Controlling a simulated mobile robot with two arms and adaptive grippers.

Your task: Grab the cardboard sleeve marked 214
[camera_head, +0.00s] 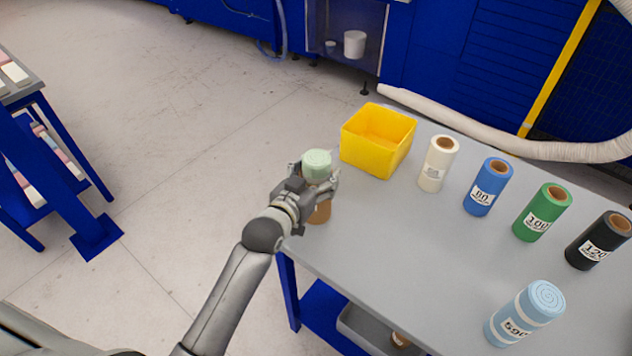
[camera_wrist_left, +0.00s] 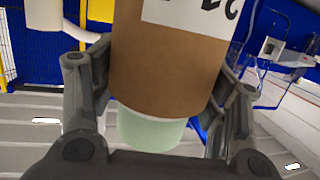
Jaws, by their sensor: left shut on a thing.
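A brown cardboard sleeve (camera_head: 320,213) stands at the left edge of the grey table, with a rolled mint-green foam (camera_head: 317,160) sticking out of its top. My left gripper (camera_head: 319,186) is closed around it, one finger on each side. In the left wrist view the brown sleeve (camera_wrist_left: 170,65) fills the middle between the fingers, and the green foam (camera_wrist_left: 150,130) shows at its end. The sleeve's white label (camera_wrist_left: 190,12) is cut off by the frame, so its number cannot be read in full. My right gripper is not in view.
A yellow bin (camera_head: 375,150) stands just behind the gripper. White (camera_head: 437,165), blue (camera_head: 488,187), green (camera_head: 542,213) and black (camera_head: 598,240) rolls line the table (camera_head: 420,250). A light-blue roll marked 590 (camera_head: 525,313) stands at the front right. The table's middle is clear.

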